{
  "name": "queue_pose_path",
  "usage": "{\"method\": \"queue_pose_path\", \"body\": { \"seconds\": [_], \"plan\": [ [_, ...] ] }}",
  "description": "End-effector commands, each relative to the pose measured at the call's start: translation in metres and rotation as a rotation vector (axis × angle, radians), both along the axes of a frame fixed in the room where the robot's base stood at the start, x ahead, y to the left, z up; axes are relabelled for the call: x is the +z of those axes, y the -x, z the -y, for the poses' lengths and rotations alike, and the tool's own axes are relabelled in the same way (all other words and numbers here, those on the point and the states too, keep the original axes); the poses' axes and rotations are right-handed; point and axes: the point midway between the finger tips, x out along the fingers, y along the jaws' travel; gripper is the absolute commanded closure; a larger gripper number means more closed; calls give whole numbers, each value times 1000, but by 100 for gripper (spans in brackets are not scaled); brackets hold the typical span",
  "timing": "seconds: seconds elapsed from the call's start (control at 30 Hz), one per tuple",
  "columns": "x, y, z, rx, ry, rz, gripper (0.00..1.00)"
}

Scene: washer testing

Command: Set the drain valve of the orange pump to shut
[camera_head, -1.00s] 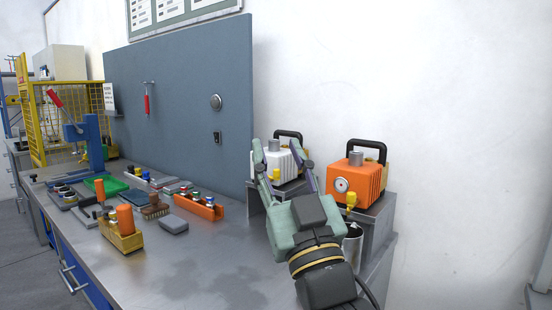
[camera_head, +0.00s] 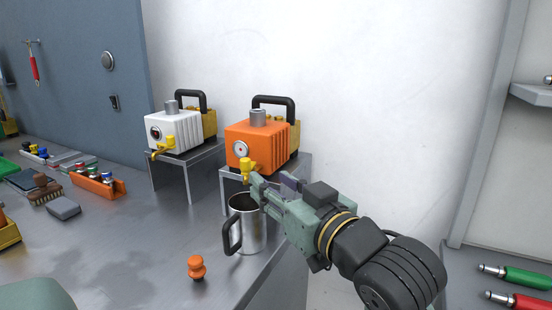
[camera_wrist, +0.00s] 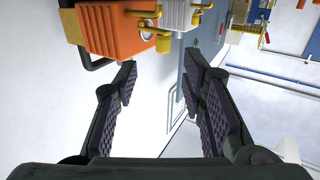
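The orange pump (camera_head: 255,141) stands on a grey metal stand, with a black handle and a round gauge. Its yellow drain valve (camera_head: 247,168) sits low on its front. The lever's exact setting is hard to tell. In the wrist view the pump (camera_wrist: 115,28) is at the top, with yellow valve parts (camera_wrist: 162,42) just beyond the fingertips. My gripper (camera_head: 264,188) is just right of and below the valve in the head view. In the wrist view my gripper (camera_wrist: 160,76) has its fingers wide apart with nothing between them.
A steel mug (camera_head: 250,226) stands below the orange pump's valve. A white pump (camera_head: 172,132) with its own yellow valve is on a stand to the left. An orange knob-like piece (camera_head: 197,267) lies on the bench in front. Bare wall lies to the right.

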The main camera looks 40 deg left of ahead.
Motion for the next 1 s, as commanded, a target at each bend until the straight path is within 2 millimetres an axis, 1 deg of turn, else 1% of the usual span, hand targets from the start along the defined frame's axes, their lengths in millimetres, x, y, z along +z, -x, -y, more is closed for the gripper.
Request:
{"method": "queue_pose_path", "body": {
  "seconds": [0.17, 0.5, 0.6, 0.7, 0.8, 0.9, 1.0],
  "plan": [
    [3, -2, -5, 4, 7, -9, 62],
    [6, -6, -28, 3, 6, -10, 62],
    [6, -11, -48, 4, 6, -10, 62],
    [2, -16, -67, 5, 6, -5, 62],
    [1, -19, -83, 4, 6, -4, 62],
    [1, -23, -95, 3, 5, -4, 62],
    [0, -25, -101, 2, 4, -2, 62]
  ]
}}
